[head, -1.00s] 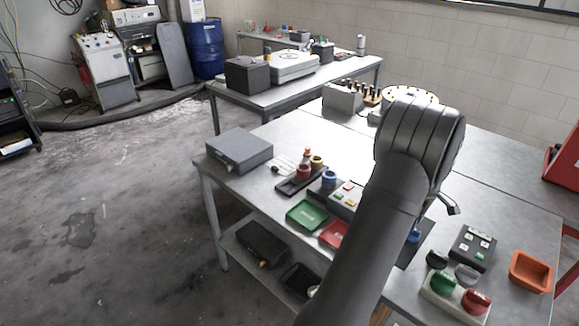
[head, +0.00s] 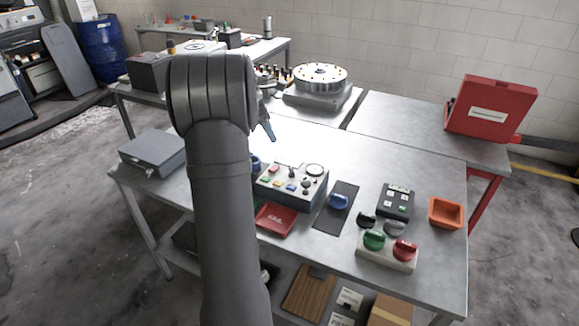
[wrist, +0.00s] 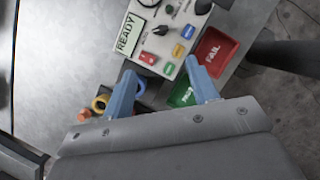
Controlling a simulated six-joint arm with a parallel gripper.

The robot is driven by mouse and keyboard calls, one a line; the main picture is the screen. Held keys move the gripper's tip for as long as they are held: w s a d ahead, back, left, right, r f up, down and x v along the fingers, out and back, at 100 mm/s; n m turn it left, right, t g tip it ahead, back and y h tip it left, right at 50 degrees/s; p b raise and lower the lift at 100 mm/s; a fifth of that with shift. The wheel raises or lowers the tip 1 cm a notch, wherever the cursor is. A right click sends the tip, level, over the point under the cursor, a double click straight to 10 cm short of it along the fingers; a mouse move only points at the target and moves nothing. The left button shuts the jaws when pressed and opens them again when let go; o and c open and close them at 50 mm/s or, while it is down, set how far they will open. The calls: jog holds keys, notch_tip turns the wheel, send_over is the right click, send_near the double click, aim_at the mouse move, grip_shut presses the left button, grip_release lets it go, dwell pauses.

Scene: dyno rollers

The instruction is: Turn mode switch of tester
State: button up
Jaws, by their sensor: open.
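The tester (head: 292,186) is a grey box on the near bench with coloured buttons, a small upright lever (head: 291,171), a dark knob (head: 306,183) and a round dial. In the wrist view the tester (wrist: 133,55) lies at top centre with a READY display (wrist: 128,33), a dark lever (wrist: 172,9) and dark knobs. I cannot tell which control is the mode switch. My gripper (wrist: 160,68) is open and empty, its blue fingers spread below the tester's edge in the picture. In the head view my arm hides most of it; one blue fingertip (head: 268,130) shows.
A red FAIL tray (head: 274,219) and green tray (wrist: 183,95) lie beside the tester. Behind stands a round turntable (head: 320,78).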

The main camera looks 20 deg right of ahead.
aim_at(291, 169)
jog(key=x, duration=1.6)
jog(key=shift+d+f, duration=0.1)
jog(key=shift+f, duration=0.3)
jog(key=c, duration=1)
